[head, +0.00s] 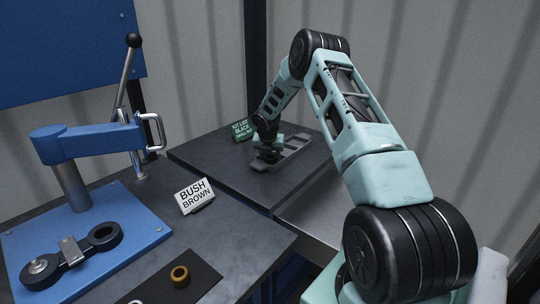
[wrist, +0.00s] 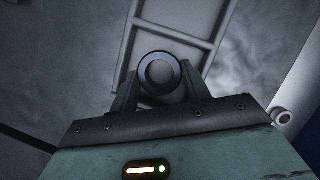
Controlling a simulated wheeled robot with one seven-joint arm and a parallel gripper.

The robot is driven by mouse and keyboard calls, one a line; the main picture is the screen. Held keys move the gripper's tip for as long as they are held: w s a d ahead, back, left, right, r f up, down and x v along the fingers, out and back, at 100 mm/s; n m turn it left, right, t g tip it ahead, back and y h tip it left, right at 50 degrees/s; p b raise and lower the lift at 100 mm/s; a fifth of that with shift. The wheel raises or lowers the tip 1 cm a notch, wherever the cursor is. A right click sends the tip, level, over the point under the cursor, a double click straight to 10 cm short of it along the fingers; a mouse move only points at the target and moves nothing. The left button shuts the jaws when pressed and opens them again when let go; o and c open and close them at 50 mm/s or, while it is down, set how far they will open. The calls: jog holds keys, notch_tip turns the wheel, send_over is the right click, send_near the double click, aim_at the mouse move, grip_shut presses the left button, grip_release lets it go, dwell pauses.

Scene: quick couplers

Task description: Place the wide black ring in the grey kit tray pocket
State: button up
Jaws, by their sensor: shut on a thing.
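My gripper (head: 268,156) is low over the grey kit tray (head: 299,146) on the dark table at the back. In the wrist view my gripper (wrist: 161,82) is shut on a black ring (wrist: 142,72), one finger on each side. The ring's open hole faces the camera, and a grey surface shows through it. The tray (wrist: 180,37) lies beyond the ring, with raised walls dividing its pockets. The ring overlaps the pocket nearest the gripper; I cannot tell whether it touches the tray floor. In the head view the ring is hidden or too small to make out.
A green kit list sign (head: 242,131) stands left of the tray. A "BUSH BROWN" sign (head: 195,195) stands on the nearer bench. A blue lever press (head: 90,146), a black link (head: 74,254) and a brown ring (head: 180,275) on a black mat are at left.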

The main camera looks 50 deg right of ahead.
jog(key=o, duration=0.9)
jog(key=shift+f, duration=0.1)
jog(key=b+v, duration=0.1)
jog(key=v, duration=1.1)
jog(key=s+a+r+m+y, duration=0.1)
jog(key=s+a+r+m, duration=0.15)
jog(key=a, duration=0.95)
jog(key=s+a+r+m+y, duration=0.1)
jog(key=s+a+m, duration=0.15)
jog(key=a, duration=0.95)
jog(key=s+a+r+m+y, duration=0.1)
jog(key=s+a+r+m, duration=0.15)
jog(key=a, duration=0.85)
jog(key=s+a+m+g+y, duration=0.1)
jog(key=s+a+m, duration=0.3)
jog(key=s+a, duration=0.75)
jog(key=s+a+m, duration=0.1)
jog(key=s+m, duration=0.1)
jog(key=s, duration=0.4)
jog(key=s+a+m+g, duration=0.1)
jog(key=s+m, duration=0.1)
jog(key=s, duration=0.4)
jog(key=s+a+m, duration=0.1)
jog(key=s+m, duration=0.1)
jog(key=s, duration=0.4)
jog(key=shift+a+f+g, duration=0.1)
jog(key=shift+a+g, duration=0.15)
jog(key=shift+g, duration=0.05)
